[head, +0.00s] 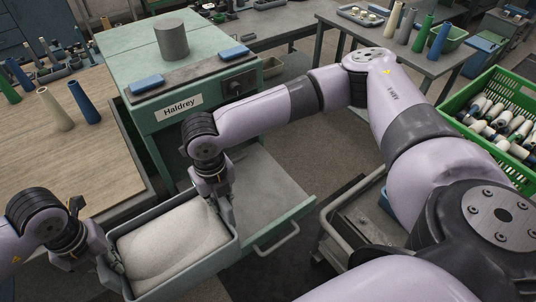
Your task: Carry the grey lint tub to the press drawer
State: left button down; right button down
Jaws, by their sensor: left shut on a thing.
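The grey lint tub (186,276), filled with pale lint (172,243), is at the bottom left of the head view. My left gripper (116,264) is shut on the tub's left rim. My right gripper (226,208) is at the tub's right rim, fingers pointing down; whether its jaws are shut on the rim is unclear. The green press, labelled Haldrey (181,106), stands behind. Its press drawer (268,184) is pulled out, with a handle (279,240) at its front. The tub overlaps the drawer's left part in the picture and hides some of it.
A wooden table (40,133) with cones stands at left. A grey cylinder (172,40) and blue blocks (146,83) sit on the press. A metal cart (350,222) stands right of the drawer. A green crate of bobbins (487,86) is at far right. Some floor is open behind my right arm.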

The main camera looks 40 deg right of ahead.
aim_at(242, 192)
jog(key=i+l, duration=0.1)
jog(key=l, duration=0.3)
jog(key=i+l, duration=0.1)
jog(key=l, duration=0.3)
jog(key=i+l, duration=0.1)
jog(key=l, duration=0.35)
jog(key=i, duration=0.1)
